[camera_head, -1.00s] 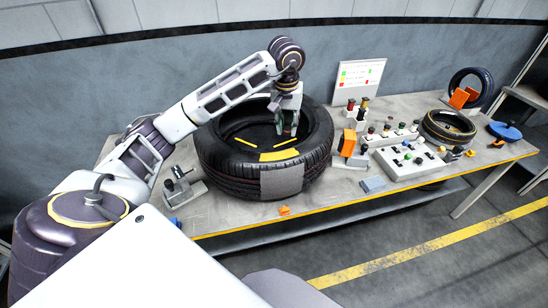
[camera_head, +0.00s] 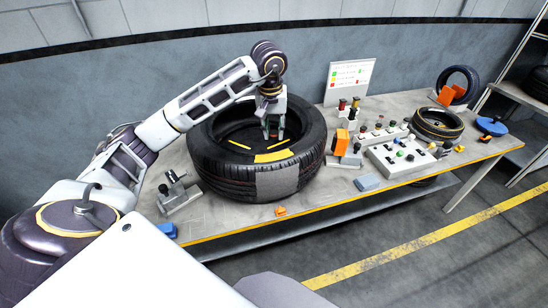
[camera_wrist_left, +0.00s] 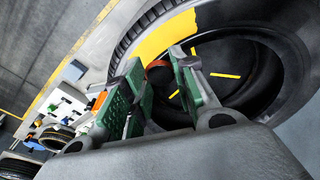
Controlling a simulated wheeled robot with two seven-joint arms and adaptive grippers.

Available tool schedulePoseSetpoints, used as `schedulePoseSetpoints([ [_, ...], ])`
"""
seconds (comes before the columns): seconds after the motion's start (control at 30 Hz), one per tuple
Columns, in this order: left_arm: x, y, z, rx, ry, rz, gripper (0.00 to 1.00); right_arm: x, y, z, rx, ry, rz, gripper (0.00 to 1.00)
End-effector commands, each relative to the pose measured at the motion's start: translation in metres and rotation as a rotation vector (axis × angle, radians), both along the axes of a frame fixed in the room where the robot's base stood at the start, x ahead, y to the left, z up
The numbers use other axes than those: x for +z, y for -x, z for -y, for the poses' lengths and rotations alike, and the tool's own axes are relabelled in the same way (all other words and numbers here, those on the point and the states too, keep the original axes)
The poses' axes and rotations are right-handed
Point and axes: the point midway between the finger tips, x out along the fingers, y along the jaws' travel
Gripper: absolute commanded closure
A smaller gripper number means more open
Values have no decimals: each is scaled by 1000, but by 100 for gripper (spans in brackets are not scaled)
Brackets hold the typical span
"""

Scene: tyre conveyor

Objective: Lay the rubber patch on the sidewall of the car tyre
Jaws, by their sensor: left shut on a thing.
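The car tyre (camera_head: 225,165) lies flat on the table in the head view. It has a yellow mark (camera_head: 273,156) on its near upper sidewall and a grey rectangle (camera_head: 277,183) on its tread. My left gripper (camera_head: 273,137) points down over the tyre's opening. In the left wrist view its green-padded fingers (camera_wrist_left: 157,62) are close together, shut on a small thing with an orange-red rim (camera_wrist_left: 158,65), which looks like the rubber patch. The fingers hide most of it. The yellow mark (camera_wrist_left: 165,35) shows just beyond the fingertips. My right gripper is not in view.
Right of the tyre stand an orange block (camera_head: 341,142), a grey block (camera_head: 367,183), a button panel (camera_head: 402,156) and a smaller tyre (camera_head: 437,124). A metal fixture (camera_head: 178,193) stands at left. A sign board (camera_head: 349,81) stands behind.

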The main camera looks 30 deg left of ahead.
Motion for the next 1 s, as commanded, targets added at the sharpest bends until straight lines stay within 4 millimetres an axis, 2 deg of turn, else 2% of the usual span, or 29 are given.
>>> schedulePoseSetpoints([
  [0.27,-4,0,0,0,0,-1,82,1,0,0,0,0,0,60],
  [0.73,-48,0,0,-1,0,-3,82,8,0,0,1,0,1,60],
  [1.0,-58,0,0,-1,0,0,82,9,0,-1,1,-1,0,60],
])
